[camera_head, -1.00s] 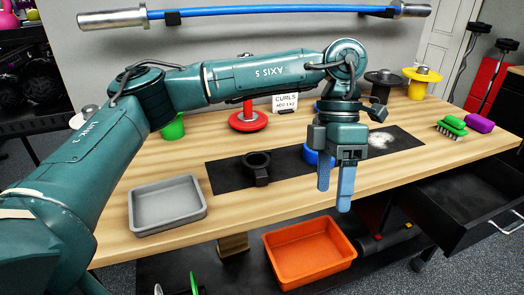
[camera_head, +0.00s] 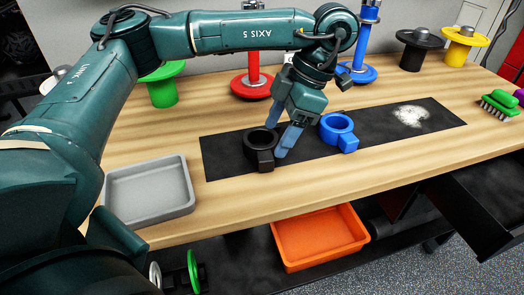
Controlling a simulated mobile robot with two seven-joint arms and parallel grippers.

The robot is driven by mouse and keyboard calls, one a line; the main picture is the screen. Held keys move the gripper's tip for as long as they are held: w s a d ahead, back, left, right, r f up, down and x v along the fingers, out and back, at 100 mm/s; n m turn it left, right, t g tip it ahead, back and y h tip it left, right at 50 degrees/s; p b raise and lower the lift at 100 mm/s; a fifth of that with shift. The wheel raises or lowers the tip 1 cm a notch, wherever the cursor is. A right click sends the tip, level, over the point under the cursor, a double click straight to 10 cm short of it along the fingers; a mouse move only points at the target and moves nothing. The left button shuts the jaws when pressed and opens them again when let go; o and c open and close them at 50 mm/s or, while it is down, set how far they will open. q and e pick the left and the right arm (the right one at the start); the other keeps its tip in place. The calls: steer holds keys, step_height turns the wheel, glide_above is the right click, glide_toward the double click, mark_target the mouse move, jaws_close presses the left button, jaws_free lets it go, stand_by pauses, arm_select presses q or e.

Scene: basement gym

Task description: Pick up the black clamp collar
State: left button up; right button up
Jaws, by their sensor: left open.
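The black clamp collar (camera_head: 262,146) lies on the dark mat (camera_head: 228,166) on the wooden bench, its lug toward the front. My left gripper (camera_head: 281,134) points down at it with two blue fingers. The fingers are open, one at the collar's ring and one just right of its lug. I cannot tell whether either finger touches the collar. A blue clamp collar (camera_head: 338,130) lies on the mat to the right of the gripper. My right gripper is not in view.
A grey tray (camera_head: 150,190) stands at the front left of the bench. An orange bin (camera_head: 320,238) sits below the front edge. Green, red, blue, black and yellow stands line the back. White powder (camera_head: 409,116) and a green brush (camera_head: 500,104) are to the right.

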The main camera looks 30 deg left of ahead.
mark_target(268, 153)
arm_select(q)
steer(key=shift+x, duration=3)
steer(key=shift+d+f, duration=0.1)
steer(key=shift+d, duration=0.05)
steer(key=shift+c, duration=0.3)
steer(key=c, duration=1.2)
steer(key=shift+o, duration=0.2)
